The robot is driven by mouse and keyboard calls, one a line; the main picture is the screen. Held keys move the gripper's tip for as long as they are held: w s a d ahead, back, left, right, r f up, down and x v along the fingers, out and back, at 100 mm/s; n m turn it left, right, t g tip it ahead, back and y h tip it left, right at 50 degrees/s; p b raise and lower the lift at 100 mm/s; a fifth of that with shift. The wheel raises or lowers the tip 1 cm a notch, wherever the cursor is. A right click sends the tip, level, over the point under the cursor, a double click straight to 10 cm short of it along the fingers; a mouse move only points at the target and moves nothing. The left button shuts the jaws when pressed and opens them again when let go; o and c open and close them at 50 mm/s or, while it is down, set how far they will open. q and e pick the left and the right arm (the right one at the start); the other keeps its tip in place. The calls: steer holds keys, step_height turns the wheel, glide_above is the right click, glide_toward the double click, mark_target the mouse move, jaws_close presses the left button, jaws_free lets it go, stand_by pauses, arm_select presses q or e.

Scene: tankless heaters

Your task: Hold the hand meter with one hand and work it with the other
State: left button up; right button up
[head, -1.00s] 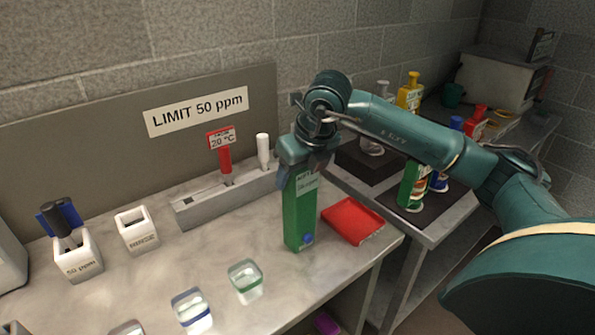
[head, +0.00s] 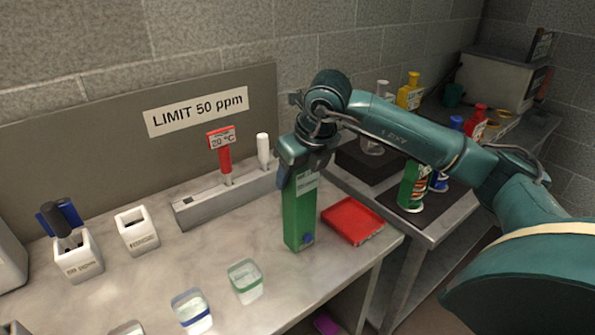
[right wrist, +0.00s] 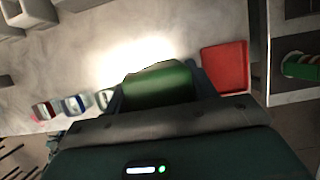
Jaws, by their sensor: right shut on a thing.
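The hand meter (head: 299,215) is a tall green box with a pale label near its top and a blue round button near its lower end. It is upright at the right part of the counter, close to the red tray. My right gripper (head: 303,165) is shut on its upper end from above. In the right wrist view the green meter (right wrist: 158,86) sits between the fingers. I cannot tell whether its lower end touches the counter. My left gripper is not in view.
A red tray (head: 352,221) lies right of the meter. Glass cups with green (head: 245,281) and blue (head: 192,311) bands stand in front. A grey rack (head: 205,206) holds a red thermometer (head: 224,165) and a white-handled tool (head: 263,150). White holders (head: 137,231) stand left. Bottles (head: 415,187) stand on a lower table.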

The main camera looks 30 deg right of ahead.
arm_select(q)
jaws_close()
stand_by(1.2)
